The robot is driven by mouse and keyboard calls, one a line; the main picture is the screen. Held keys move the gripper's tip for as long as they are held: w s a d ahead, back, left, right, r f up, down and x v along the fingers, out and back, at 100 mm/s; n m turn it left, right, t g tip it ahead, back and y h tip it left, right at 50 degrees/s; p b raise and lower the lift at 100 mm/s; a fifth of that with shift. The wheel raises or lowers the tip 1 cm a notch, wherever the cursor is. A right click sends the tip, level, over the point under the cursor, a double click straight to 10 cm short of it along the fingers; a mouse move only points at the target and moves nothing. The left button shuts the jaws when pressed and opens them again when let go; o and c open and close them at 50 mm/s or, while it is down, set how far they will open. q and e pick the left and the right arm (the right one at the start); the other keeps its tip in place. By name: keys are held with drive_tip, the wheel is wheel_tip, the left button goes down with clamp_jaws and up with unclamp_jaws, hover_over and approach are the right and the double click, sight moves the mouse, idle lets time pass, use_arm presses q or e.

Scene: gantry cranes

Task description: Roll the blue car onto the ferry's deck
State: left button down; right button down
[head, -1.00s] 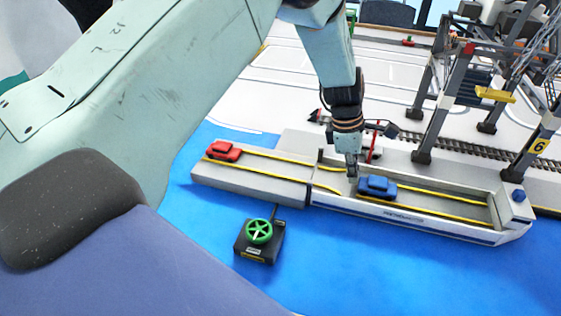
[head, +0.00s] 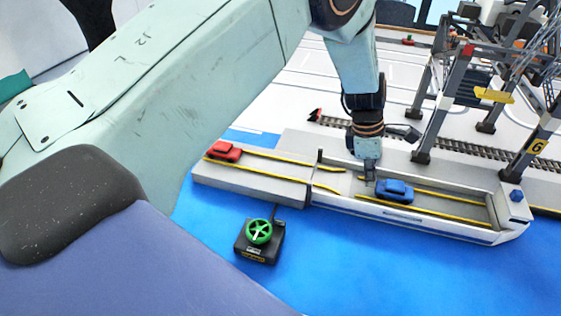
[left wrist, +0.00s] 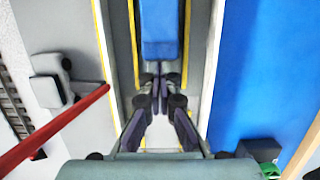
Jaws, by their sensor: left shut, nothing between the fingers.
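The blue car (head: 395,190) stands upright on the ferry's deck (head: 447,203), between its yellow lines, a little past the ferry's left end. My left gripper (head: 370,177) is shut and empty, with its fingertips right behind the car's left end. In the left wrist view the car (left wrist: 159,28) is just ahead of the closed fingertips (left wrist: 158,72); I cannot tell if they touch. The red car (head: 224,151) stands on the grey ramp (head: 255,180) left of the ferry. My right gripper is not in view.
A black box with a green handwheel (head: 259,232) stands on the blue water in front of the ramp. Crane legs (head: 432,115) and rail tracks (head: 455,146) lie behind the ferry. A red bar (left wrist: 55,130) crosses the left wrist view. The deck to the car's right is clear.

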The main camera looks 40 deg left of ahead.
sight(391, 183)
use_arm(q)
drive_tip(key=shift+w+d+p, duration=0.1)
drive_tip(key=shift+w+d, duration=0.15)
drive_tip(key=shift+d, duration=0.5)
drive_tip(key=shift+w+d+p, duration=0.1)
drive_tip(key=shift+w+d, duration=0.1)
drive_tip(key=shift+d, duration=0.6)
drive_tip(key=shift+w+d+p, duration=0.1)
drive_tip(key=shift+w+d, duration=0.15)
drive_tip(key=shift+d, duration=0.5)
drive_tip(key=shift+a+r, duration=0.1)
drive_tip(key=shift+s+a+r+p, duration=0.2)
drive_tip(key=shift+a+p, duration=0.3)
drive_tip(key=shift+p, duration=0.25)
drive_tip(key=d+p+v, duration=0.2)
drive_tip(key=p+v, duration=0.7)
drive_tip(key=shift+w+r, duration=0.25)
drive_tip(key=shift+r, duration=0.4)
drive_tip(key=shift+w+f, duration=0.1)
drive_tip(key=shift+f, duration=0.05)
